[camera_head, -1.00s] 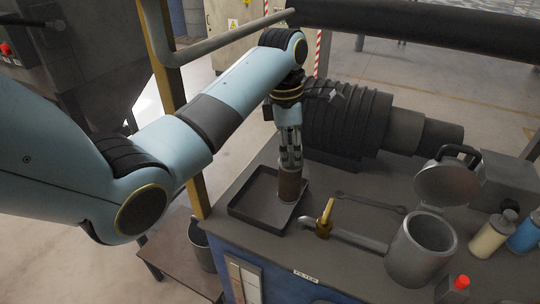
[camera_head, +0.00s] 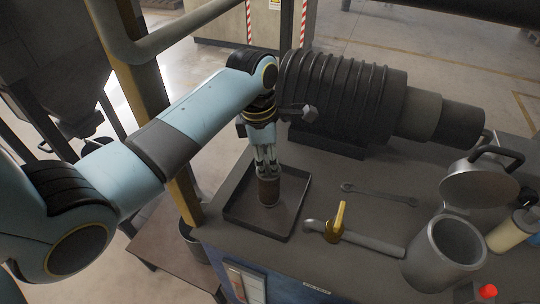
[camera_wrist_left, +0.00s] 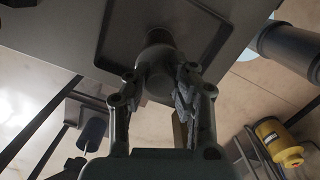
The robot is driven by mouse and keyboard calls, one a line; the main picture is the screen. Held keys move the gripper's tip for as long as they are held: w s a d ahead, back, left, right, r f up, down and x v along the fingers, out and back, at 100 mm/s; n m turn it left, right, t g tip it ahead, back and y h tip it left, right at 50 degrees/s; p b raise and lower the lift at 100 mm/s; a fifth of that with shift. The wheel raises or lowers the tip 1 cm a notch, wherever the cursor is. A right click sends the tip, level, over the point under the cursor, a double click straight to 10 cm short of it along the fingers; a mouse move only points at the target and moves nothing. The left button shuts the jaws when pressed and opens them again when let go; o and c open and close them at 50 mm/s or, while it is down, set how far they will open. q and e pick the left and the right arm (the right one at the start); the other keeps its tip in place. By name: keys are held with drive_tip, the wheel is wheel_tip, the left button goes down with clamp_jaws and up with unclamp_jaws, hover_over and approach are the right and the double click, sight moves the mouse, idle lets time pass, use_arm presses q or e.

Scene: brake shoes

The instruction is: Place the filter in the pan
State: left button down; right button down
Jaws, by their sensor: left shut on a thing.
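My right gripper is not in view.
A large ribbed motor (camera_head: 345,95) stands behind the pan. A wrench (camera_head: 378,193), a pipe with a yellow-handled valve (camera_head: 340,222) and an open metal pot (camera_head: 440,262) lie to the right. A yellow post (camera_head: 183,190) stands left of the bench.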

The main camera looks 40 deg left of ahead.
use_arm(q)
drive_tip(key=shift+s+d, duration=0.1)
drive_tip(key=c, duration=1.6)
unclamp_jaws()
drive_tip(key=shift+f, duration=0.15)
drive_tip(key=o, duration=0.4)
drive_tip(key=shift+w, duration=0.2)
drive_tip(key=shift+o, duration=0.2)
drive_tip(key=shift+s, duration=0.1)
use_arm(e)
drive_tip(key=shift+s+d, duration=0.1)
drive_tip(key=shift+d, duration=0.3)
use_arm(q)
drive_tip(key=r, duration=0.5)
drive_tip(key=a+r, duration=0.1)
drive_tip(key=r, duration=0.1)
drive_tip(key=shift+s+r+b, duration=0.2)
drive_tip(key=shift+r+b, duration=0.2)
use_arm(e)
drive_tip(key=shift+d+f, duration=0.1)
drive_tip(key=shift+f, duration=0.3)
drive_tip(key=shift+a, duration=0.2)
use_arm(q)
drive_tip(key=shift+d, duration=0.1)
